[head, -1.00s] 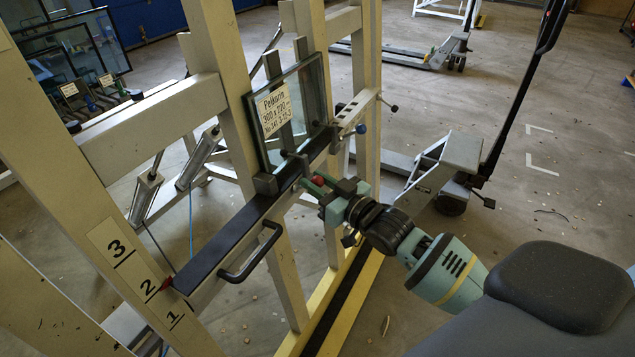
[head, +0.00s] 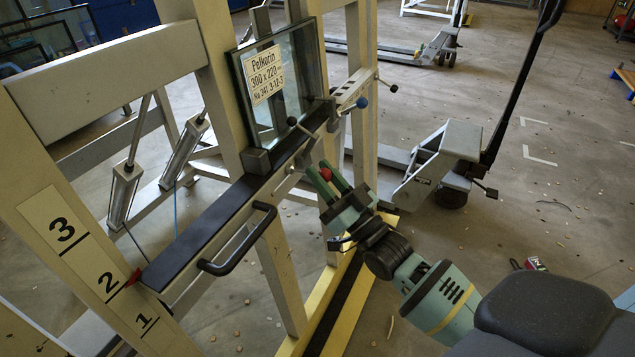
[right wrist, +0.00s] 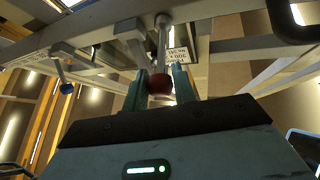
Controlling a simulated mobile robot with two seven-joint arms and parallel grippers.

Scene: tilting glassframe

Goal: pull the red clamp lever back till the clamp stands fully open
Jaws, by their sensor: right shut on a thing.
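The red ball knob of the clamp lever (head: 325,174) is just below and in front of the dark-topped rail of the tilting frame. My right gripper (head: 332,178) is shut on this knob, with one green finger on either side. In the right wrist view the red knob (right wrist: 157,86) sits between the fingertips, and a metal rod runs up from it to the frame. A glass pane (head: 282,90) with a white "Pelkorin" label stands upright on the rail. I cannot tell exactly how far the clamp stands open. My left gripper is not in view.
A black bow handle (head: 240,245) sticks out from the rail, left of my right gripper. A blue knob (head: 361,102) is at the rail's far end. A pallet truck (head: 445,160) stands behind on the right. A red pointer (head: 132,278) is by the number 2.

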